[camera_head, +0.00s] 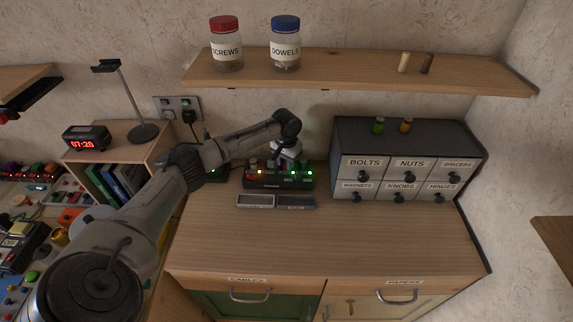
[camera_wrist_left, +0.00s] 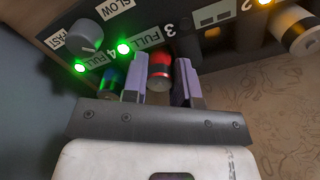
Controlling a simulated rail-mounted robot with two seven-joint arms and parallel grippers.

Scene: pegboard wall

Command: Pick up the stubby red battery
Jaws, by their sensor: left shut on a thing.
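The stubby red battery (camera_wrist_left: 160,72) shows in the left wrist view between the two purple-grey fingers of my left gripper (camera_wrist_left: 160,84). The gripper is shut on it. The battery is close to the black charger (camera_wrist_left: 215,42), by the marks 3 and 4; I cannot tell whether it still sits in a slot. In the head view my left gripper (camera_head: 287,158) is at the back of the charger (camera_head: 262,183), and I cannot make out the red battery there. My right gripper is not in view.
A blue-green battery (camera_wrist_left: 110,82) is just left of the fingers, and a pale battery (camera_wrist_left: 294,33) is at upper right. Two grey trays (camera_head: 255,201) lie before the charger. A drawer cabinet (camera_head: 400,150) stands right, with green and orange batteries on top. The front countertop is clear.

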